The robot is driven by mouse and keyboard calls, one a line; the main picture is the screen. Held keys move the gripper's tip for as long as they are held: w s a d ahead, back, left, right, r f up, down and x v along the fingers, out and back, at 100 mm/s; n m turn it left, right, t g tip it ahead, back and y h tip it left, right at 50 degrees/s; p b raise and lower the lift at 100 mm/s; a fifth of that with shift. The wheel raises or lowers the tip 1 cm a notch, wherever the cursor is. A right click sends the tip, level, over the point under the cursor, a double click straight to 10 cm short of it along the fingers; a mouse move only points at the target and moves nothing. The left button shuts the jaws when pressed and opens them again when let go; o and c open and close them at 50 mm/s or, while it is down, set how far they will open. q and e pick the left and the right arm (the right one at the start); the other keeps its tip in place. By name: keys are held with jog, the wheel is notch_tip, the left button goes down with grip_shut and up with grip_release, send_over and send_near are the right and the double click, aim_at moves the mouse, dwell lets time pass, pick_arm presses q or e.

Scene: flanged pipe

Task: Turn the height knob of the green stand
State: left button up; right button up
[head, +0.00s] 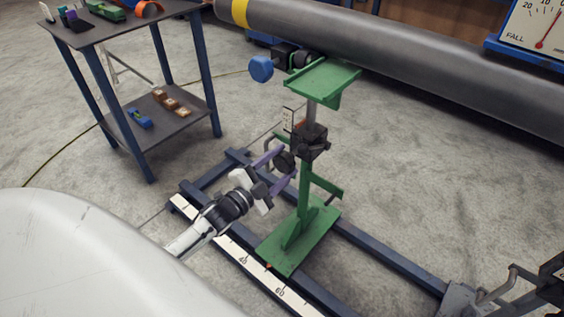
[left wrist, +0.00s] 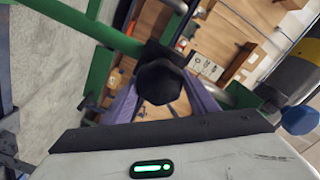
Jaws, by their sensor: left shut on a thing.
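The green stand (head: 304,197) stands upright on the blue rail frame, with a green top plate (head: 322,77) on a metal post. Its black height knob (head: 284,162) sticks out to the left from the dark clamp block (head: 311,142). My left gripper (head: 276,169) reaches in from the lower left, with its purple fingers on either side of the knob, shut on it. In the left wrist view, the dark faceted knob (left wrist: 160,82) sits between the purple fingers (left wrist: 161,100). My right gripper is not in view.
A grey pipe (head: 420,70) with a yellow band runs behind the stand. A blue knob (head: 261,69) is near the top plate. A scale strip (head: 243,261) lies along the rail. A dark table (head: 123,30) with tools stands at left. A gauge (head: 538,28) is at upper right.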

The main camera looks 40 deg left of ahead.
pick_arm(q)
jog(key=m, duration=0.4)
jog(key=shift+f+m+b, duration=0.15)
jog(key=shift+m+b, duration=0.75)
jog(key=shift+m, duration=1.7)
jog(key=o, duration=1)
jog(key=shift+o, duration=0.2)
jog(key=shift+s, duration=0.1)
jog(key=s+p, duration=0.1)
jog(key=s, duration=0.9)
jog(key=shift+a, duration=0.4)
jog(key=shift+c, duration=0.2)
